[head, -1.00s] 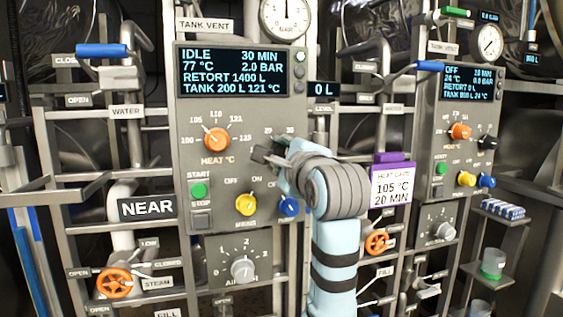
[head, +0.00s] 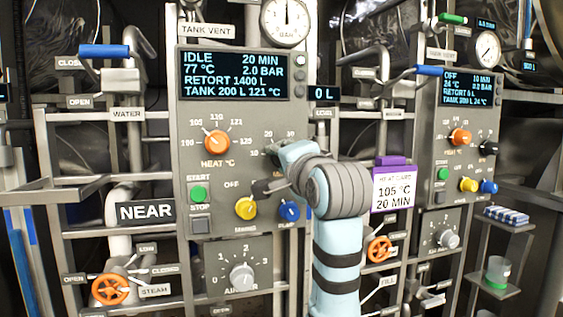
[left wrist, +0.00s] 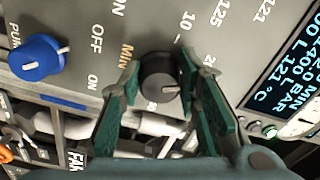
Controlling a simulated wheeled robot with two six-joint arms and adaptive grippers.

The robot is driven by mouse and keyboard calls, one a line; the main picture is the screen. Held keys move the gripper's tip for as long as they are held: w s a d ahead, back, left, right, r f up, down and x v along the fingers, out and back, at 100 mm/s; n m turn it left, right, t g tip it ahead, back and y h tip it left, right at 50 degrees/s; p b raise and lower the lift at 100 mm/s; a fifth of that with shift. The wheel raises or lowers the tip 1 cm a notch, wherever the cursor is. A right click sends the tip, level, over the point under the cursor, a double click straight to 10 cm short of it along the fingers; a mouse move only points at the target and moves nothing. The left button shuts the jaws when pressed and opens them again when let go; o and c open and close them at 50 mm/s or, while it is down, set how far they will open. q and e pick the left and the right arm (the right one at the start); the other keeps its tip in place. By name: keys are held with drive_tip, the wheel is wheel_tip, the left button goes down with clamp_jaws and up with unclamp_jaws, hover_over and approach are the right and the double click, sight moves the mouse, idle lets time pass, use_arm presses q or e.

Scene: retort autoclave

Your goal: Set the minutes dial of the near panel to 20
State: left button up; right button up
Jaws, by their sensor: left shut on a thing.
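The near panel (head: 235,110) stands left of centre in the head view, and its display (head: 233,74) reads IDLE, 20 MIN, 77 °C, 2.0 BAR. The black minutes dial (left wrist: 158,76) shows in the left wrist view between the green fingers of my left gripper (left wrist: 167,85). Its white pointer line is turned toward the 20 mark. My left gripper (head: 271,170) is shut on this dial and hides most of it in the head view. My right gripper is not in view.
The orange heat dial (head: 216,142) is left of my gripper. A yellow knob (head: 246,208) and a blue knob (head: 289,211) are just below it. A purple-clipped heat card (head: 394,188) reading 105 °C, 20 MIN hangs right of my arm. Another panel (head: 466,130) is farther right.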

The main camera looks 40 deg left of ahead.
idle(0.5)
use_arm(q)
drive_tip(key=o, duration=1.1)
drive_tip(key=shift+w, duration=0.15)
drive_tip(key=shift+o, duration=0.2)
drive_tip(key=v, duration=0.7)
drive_tip(key=shift+d, duration=0.2)
